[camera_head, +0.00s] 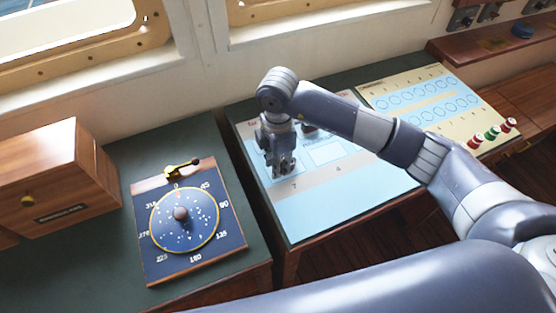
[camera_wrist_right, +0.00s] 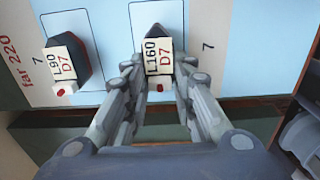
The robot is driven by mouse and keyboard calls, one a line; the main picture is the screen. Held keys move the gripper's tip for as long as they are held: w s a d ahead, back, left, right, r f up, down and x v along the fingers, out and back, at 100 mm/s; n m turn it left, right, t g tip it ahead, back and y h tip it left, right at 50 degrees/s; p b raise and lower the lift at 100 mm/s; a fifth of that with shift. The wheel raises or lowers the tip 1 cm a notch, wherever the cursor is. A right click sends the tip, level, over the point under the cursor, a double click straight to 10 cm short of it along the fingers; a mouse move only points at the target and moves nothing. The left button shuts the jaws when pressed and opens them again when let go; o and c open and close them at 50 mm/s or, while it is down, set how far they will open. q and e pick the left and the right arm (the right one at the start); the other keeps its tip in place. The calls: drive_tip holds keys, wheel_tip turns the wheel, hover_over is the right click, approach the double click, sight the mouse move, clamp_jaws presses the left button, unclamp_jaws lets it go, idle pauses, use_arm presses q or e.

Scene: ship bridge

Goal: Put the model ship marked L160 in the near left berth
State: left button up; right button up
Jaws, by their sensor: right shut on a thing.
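The model ship marked L160 (camera_wrist_right: 157,58) shows in the right wrist view between the fingers of my right gripper (camera_wrist_right: 160,82). It has a dark hull and a pale label with a red D7. The gripper is shut on it, over an outlined berth beside a printed 7. I cannot tell whether the hull touches the board. In the head view my right gripper (camera_head: 283,170) is low over the left side of the light blue berth board (camera_head: 330,208) and hides the ship. My left gripper is not in view.
A ship marked L90 (camera_wrist_right: 66,60) sits in the neighbouring berth, left in the wrist view. An outlined berth (camera_head: 326,153) right of my gripper is empty. A compass panel (camera_head: 185,220) and wooden box (camera_head: 58,180) stand left. A yellowish panel (camera_head: 425,105) lies right.

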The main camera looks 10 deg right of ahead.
drive_tip(key=o, duration=0.5)
drive_tip(key=shift+f, duration=0.15)
drive_tip(key=o, duration=0.4)
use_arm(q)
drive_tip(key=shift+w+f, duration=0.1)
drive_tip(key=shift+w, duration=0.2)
use_arm(e)
drive_tip(key=shift+o, duration=0.2)
drive_tip(key=shift+r, duration=0.3)
drive_tip(key=shift+w+r, duration=0.1)
drive_tip(key=shift+r, duration=0.3)
use_arm(q)
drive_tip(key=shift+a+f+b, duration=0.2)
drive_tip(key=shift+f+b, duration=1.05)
drive_tip(key=shift+b, duration=0.05)
use_arm(e)
wheel_tip(320, 180, up, 11)
